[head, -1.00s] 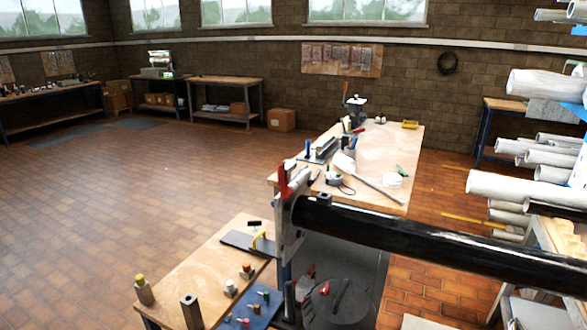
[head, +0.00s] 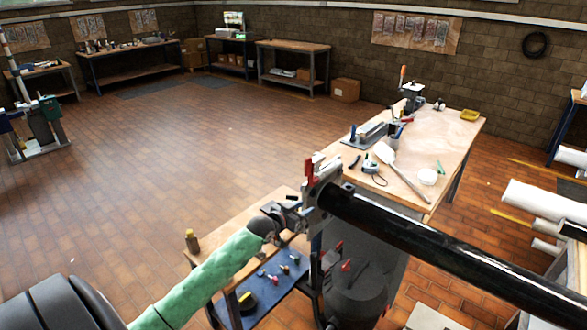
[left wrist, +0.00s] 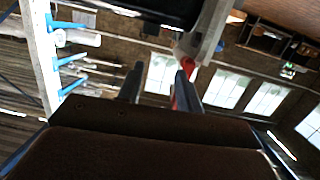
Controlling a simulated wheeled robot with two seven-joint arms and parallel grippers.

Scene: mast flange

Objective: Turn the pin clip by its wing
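The black mast (head: 430,238) runs from the lower right to a grey metal flange (head: 322,198). A red part (head: 310,170) stands at the flange's upper left; I cannot tell whether it is the pin clip's wing. My left gripper (head: 292,212) is beside the flange's left face, on a green-sleeved arm. In the left wrist view, its two dark fingers (left wrist: 160,84) are apart, with nothing visible held between them. There the red part (left wrist: 187,66) shows by the right finger, partly hidden, below the mast (left wrist: 150,8). My right gripper is not in view.
A wooden workbench (head: 458,140) with tools stands behind the flange. A lower bench (head: 205,256) with a blue mat (head: 262,292) lies below my left arm. Pale tubes (head: 545,205) are stacked at the right.

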